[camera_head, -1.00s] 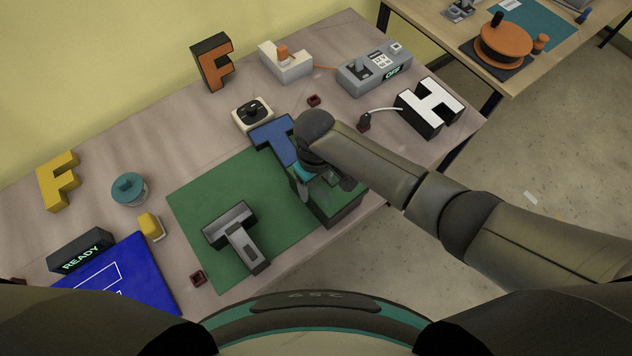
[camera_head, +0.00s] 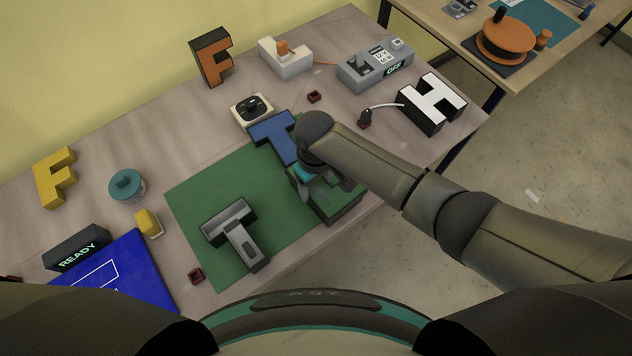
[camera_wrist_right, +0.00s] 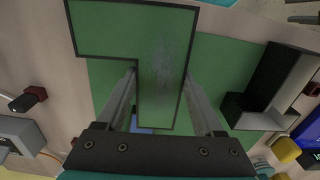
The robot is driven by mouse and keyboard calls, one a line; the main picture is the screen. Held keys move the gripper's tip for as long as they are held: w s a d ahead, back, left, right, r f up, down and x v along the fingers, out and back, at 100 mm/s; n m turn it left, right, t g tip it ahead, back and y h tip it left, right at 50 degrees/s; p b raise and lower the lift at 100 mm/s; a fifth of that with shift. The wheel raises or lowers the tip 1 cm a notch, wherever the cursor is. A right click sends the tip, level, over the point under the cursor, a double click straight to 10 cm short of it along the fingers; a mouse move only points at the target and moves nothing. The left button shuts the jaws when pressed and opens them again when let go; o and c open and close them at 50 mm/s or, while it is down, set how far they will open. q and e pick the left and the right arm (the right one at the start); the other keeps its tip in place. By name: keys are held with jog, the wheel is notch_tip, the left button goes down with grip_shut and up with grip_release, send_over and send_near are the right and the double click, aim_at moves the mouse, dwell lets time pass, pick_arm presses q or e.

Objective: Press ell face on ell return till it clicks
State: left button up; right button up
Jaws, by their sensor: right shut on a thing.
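My right gripper (camera_head: 325,183) is at the near right edge of the green mat (camera_head: 195,195), over a green L-shaped letter (camera_head: 340,213). In the right wrist view the green letter (camera_wrist_right: 160,60) has a flat green face with a dark rim. The arm partly hides the letter in the head view. I cannot tell whether face and return are flush, or which of the two the fingers hold. My left gripper is not in view.
A hollow grey letter (camera_head: 243,238) lies on the mat to the left; it also shows in the wrist view (camera_wrist_right: 275,85). A blue T (camera_head: 273,132) lies just behind the gripper. A white H (camera_head: 432,98) and a grey control box (camera_head: 375,65) stand at the right.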

jog(key=shift+f+b, duration=0.5)
jog(key=shift+f, duration=0.3)
jog(key=o, duration=1.5)
jog(key=shift+c, duration=0.2)
jog(key=shift+r, duration=0.15)
notch_tip(320, 180, up, 3)
jog(key=p, duration=0.3)
jog(key=shift+f, duration=0.2)
jog(key=shift+r+p, duration=1.05)
jog(key=shift+r, duration=1.55)
